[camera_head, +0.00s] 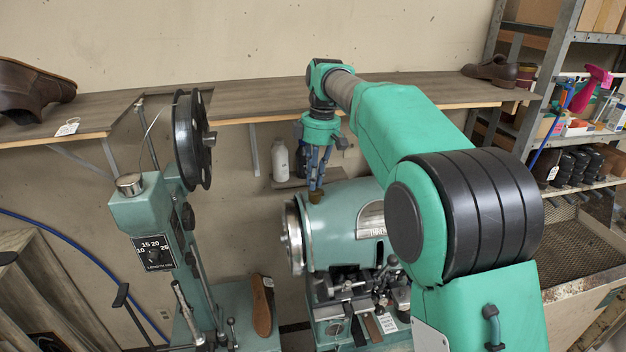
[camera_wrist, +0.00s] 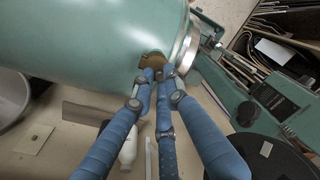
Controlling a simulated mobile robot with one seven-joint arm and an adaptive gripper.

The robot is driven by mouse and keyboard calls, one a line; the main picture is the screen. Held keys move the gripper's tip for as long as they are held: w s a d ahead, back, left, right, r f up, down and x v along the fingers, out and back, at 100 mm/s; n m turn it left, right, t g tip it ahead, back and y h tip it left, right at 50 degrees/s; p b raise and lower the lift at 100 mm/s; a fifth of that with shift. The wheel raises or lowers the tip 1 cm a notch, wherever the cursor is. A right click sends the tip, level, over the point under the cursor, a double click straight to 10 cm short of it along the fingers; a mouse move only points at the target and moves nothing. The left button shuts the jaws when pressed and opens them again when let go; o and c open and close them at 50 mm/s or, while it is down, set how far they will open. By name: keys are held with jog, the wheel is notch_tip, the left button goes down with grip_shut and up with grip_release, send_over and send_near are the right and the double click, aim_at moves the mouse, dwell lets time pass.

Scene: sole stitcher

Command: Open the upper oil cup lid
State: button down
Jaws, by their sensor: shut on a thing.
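A small brass-brown oil cup lid (camera_head: 315,198) sits on top of the green cylindrical machine body (camera_head: 345,222), near its left end. It also shows in the wrist view (camera_wrist: 153,60), beside the body's silver rim. My gripper (camera_head: 317,187) points down onto the lid from above, and its blue fingers are shut on it. In the wrist view the fingertips (camera_wrist: 158,74) meet at the lid and cover part of it. I cannot tell the lid's hinge or how far it is raised.
A green stitching column (camera_head: 147,214) with a black wheel (camera_head: 190,140) stands to the left. A wooden shelf (camera_head: 240,100) runs along the wall behind, with shoes at both ends. A white bottle (camera_head: 280,160) stands behind the machine body.

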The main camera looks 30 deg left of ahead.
jog(key=g+y, duration=0.1)
jog(key=w+d+g+y, duration=0.1)
jog(key=shift+w+d+r+g+y, duration=0.2)
jog(key=shift+r+g+y, duration=0.05)
jog(key=shift+g+y, duration=0.15)
jog(key=shift+w+d+f+g+y+b, duration=0.1)
jog(key=shift+w+d+g+y+b, duration=0.25)
jog(key=shift+g+y, duration=0.25)
jog(key=shift+w+d+g+y+b, duration=0.25)
jog(key=shift+w+g+y, duration=0.05)
jog(key=shift+g+y, duration=0.3)
jog(key=g+y+b, duration=0.1)
jog(key=w+d+f+g+y+b, duration=0.1)
jog(key=g+y+b, duration=0.1)
jog(key=b, duration=0.1)
jog(key=shift+w+d+f+g+y, duration=0.2)
jog(key=shift+w+d+g+y, duration=0.05)
jog(key=shift+g+y, duration=0.15)
jog(key=g+y+b, duration=0.2)
jog(key=b, duration=0.1)
jog(key=shift+w+d+f+g+y+b, duration=0.3)
jog(key=shift+w+d+f+g+y, duration=0.05)
jog(key=shift+d+g+y, duration=0.05)
jog(key=c, duration=1.7)
grip_release()
jog(key=shift+c, duration=0.2)
jog(key=shift+v, duration=3.75)
